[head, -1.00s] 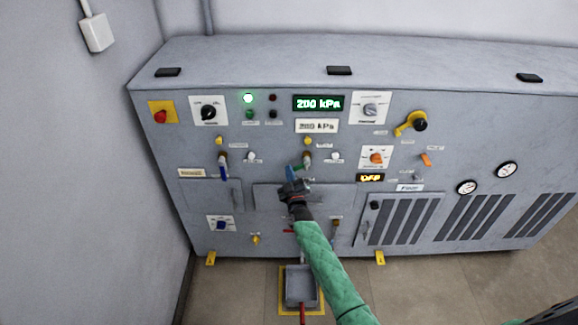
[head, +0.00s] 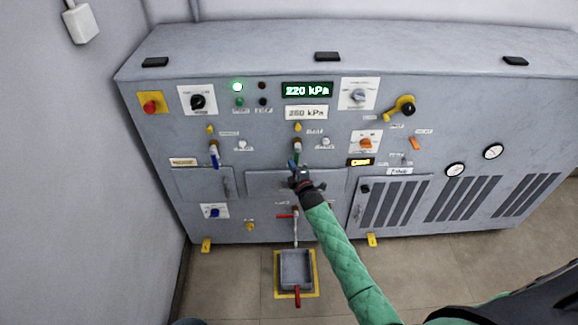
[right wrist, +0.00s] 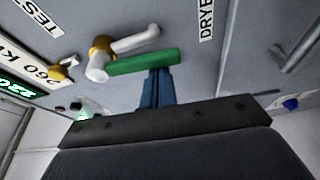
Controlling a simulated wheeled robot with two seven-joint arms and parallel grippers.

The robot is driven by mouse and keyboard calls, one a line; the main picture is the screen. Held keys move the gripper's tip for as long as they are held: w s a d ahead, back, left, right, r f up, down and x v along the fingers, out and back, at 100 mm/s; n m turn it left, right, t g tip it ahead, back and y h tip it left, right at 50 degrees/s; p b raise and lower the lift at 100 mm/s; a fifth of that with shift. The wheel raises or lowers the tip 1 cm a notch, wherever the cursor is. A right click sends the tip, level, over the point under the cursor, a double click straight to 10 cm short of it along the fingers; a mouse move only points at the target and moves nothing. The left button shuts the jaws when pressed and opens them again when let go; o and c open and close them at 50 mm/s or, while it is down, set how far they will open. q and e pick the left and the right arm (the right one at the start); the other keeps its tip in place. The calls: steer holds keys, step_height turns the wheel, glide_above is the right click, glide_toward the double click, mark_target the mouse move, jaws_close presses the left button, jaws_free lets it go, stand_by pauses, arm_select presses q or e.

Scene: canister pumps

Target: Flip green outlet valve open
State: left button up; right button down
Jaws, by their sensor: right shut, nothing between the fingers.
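The green outlet valve (head: 297,147) is on the panel below the 220 kPa display, its green handle pointing down. In the right wrist view, the green handle (right wrist: 143,62) runs right from the brass and white valve body beside a pale spout. My right gripper (head: 293,166) is shut and empty, just below the handle. Its blue fingers (right wrist: 156,85) reach up to the handle's edge in the wrist view; I cannot tell whether they touch. The left gripper is not in view.
A blue-handled valve (head: 214,156) is to the left on the panel. The pressure display (head: 307,90) is above, with a nameplate below it. A grey drain tray (head: 296,270) stands on the floor below, under a red-handled tap.

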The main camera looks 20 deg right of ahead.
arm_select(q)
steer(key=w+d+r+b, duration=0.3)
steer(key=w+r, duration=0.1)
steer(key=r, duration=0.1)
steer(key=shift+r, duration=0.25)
arm_select(e)
steer(key=s+d, duration=0.1)
steer(key=s, duration=0.7)
steer(key=shift+f, duration=0.2)
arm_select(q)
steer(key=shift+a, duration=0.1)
arm_select(e)
steer(key=shift+d+m, duration=0.1)
steer(key=shift+m, duration=0.2)
